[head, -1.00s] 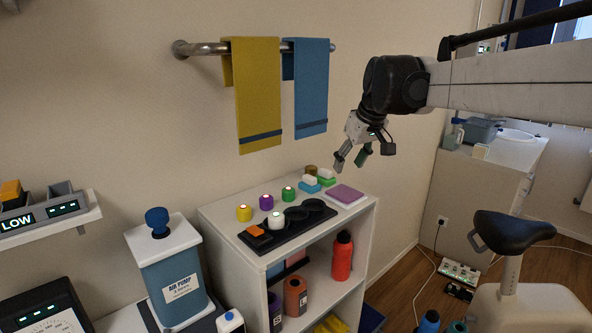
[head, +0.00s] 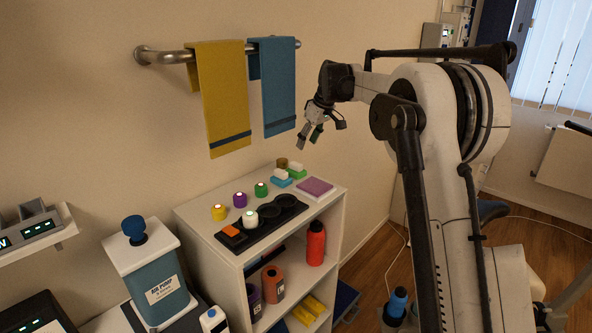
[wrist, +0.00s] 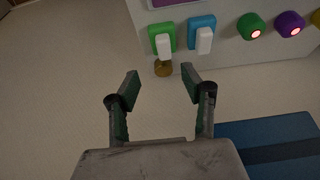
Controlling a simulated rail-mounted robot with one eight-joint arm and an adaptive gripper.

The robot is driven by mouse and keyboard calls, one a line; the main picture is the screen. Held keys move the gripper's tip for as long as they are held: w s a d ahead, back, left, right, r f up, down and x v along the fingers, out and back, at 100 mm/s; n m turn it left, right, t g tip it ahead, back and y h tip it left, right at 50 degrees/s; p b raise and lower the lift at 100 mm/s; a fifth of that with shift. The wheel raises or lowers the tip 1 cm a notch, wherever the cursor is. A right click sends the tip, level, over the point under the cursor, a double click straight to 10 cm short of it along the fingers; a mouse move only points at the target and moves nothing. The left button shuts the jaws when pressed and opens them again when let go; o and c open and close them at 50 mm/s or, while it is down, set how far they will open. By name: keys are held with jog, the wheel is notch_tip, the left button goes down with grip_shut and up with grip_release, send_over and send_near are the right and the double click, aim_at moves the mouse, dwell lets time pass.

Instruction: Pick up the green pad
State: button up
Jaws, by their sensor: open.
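The green pad (head: 298,175) lies on the white shelf top near its back edge, with a white block-like grip on it. It also shows in the wrist view (wrist: 155,31), near the top middle, beyond my fingertips. A matching blue pad (head: 281,182) with a white grip is right beside it; in the wrist view that blue pad (wrist: 203,20) is to its right. My gripper (head: 309,139) is in the air above the pads, close to the wall. In the wrist view my gripper (wrist: 160,83) has its two fingers spread, with nothing between them.
A purple pad on a white base (head: 315,186) lies right of the green pad. A small brown round item (head: 282,162) sits behind it. Coloured knobs and a black tray (head: 263,229) fill the shelf's left. Towels (head: 222,100) hang from a wall bar.

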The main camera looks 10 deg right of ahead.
aim_at(296, 163)
jog(key=x, duration=0.6)
jog(key=shift+p, duration=0.35)
jog(key=shift+w+a+f+p, duration=0.15)
jog(key=shift+a+f+p, duration=0.2)
jog(key=shift+f, duration=0.15)
jog(key=x, duration=0.4)
jog(key=shift+a+p, duration=0.1)
jog(key=shift+p, duration=0.3)
jog(key=c, duration=0.8)
